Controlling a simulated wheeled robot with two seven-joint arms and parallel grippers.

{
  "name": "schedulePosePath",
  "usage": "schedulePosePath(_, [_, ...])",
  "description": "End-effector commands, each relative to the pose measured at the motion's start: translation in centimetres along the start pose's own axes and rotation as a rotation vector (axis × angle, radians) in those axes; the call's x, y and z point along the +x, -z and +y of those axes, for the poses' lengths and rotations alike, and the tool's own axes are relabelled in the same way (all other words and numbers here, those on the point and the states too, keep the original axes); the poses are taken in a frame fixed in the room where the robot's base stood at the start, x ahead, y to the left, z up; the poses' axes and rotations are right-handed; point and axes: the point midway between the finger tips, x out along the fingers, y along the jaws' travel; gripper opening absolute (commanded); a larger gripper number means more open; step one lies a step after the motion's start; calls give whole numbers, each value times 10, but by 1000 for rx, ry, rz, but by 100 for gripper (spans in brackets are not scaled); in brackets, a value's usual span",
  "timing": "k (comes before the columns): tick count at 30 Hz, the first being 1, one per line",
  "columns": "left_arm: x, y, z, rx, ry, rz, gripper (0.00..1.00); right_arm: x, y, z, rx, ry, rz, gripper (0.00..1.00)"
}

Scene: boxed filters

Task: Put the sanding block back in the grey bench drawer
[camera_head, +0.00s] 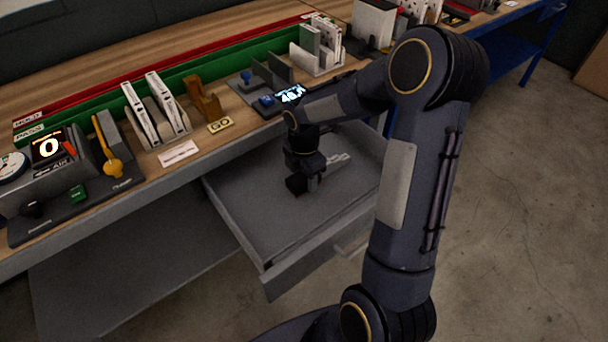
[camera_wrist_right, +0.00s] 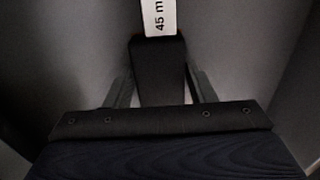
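The grey bench drawer (camera_head: 265,258) is pulled out below the bench top, its floor largely bare. My right gripper (camera_head: 306,186) reaches down into it from above. In the right wrist view a dark block, which I take as the sanding block (camera_wrist_right: 160,72), sits between the fingers (camera_wrist_right: 160,88). The fingertips lie against its two sides with no clear gap. In the head view the block's dark end (camera_head: 295,185) shows low in the drawer; whether it touches the floor is hard to tell. My left gripper is not in view.
A pale item (camera_head: 338,160) lies in the drawer behind the gripper; a white label reading "45 m" (camera_wrist_right: 160,16) shows beyond the block. On the bench stand a gauge station (camera_head: 48,150), white boxed filters (camera_head: 140,113), a green bin strip (camera_head: 205,75) and a lit display (camera_head: 290,94).

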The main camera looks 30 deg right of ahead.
Motion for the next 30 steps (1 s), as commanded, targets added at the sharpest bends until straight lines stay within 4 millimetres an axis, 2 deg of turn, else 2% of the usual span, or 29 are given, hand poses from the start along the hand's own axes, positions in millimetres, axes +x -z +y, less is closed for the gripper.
schedulePosePath(1, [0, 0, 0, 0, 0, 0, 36, 0, 0, 0, 0, 0, 0, 57])
schedulePosePath(3, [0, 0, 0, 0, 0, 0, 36, 0, 0, 0, 0, 0, 0, 66])
schedulePosePath(4, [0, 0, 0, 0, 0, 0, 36, 0, 0, 0, 0, 0, 0, 67])
schedulePosePath(11, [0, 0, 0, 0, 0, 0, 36, -1, 0, 0, 0, 0, 0, 67])
schedulePosePath(15, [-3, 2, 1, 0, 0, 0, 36, -9, 0, 0, 0, -1, -1, 67])
schedulePosePath(17, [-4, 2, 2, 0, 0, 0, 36, -18, 0, 1, 1, -3, -1, 67])
schedulePosePath(24, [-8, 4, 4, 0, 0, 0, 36, -70, 0, 1, 0, -5, -2, 67])
schedulePosePath(30, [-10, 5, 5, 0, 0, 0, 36, -106, 0, 0, 1, -3, -1, 67])
